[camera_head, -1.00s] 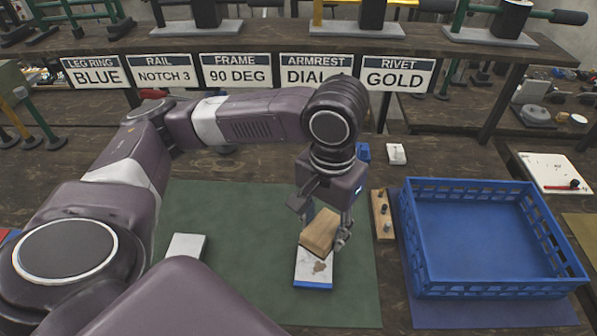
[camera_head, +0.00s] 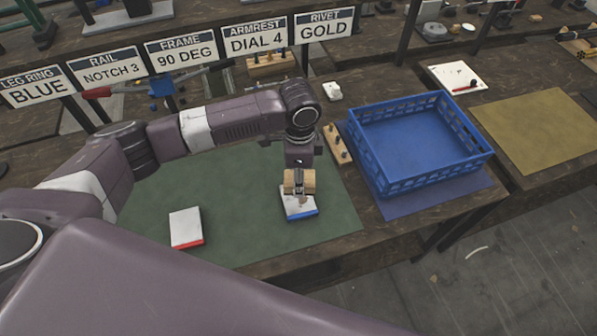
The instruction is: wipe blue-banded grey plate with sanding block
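The blue-banded grey plate (camera_head: 298,211) lies on the green mat, its blue band along the near edge. A brownish smudge shows on its surface. My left gripper (camera_head: 300,186) is over the far part of this plate, shut on the wooden sanding block (camera_head: 308,182). The block lies crosswise and hides the plate's far end; I cannot tell whether it touches the plate. A second grey plate with a red band (camera_head: 186,227) lies on the mat to the left. My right gripper is not in view.
The green mat (camera_head: 240,190) is mostly clear. A blue crate (camera_head: 420,183) stands empty to the right on a blue mat. A wooden strip with dark pegs (camera_head: 337,144) lies between mat and crate. Label signs (camera_head: 181,54) stand behind my arm.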

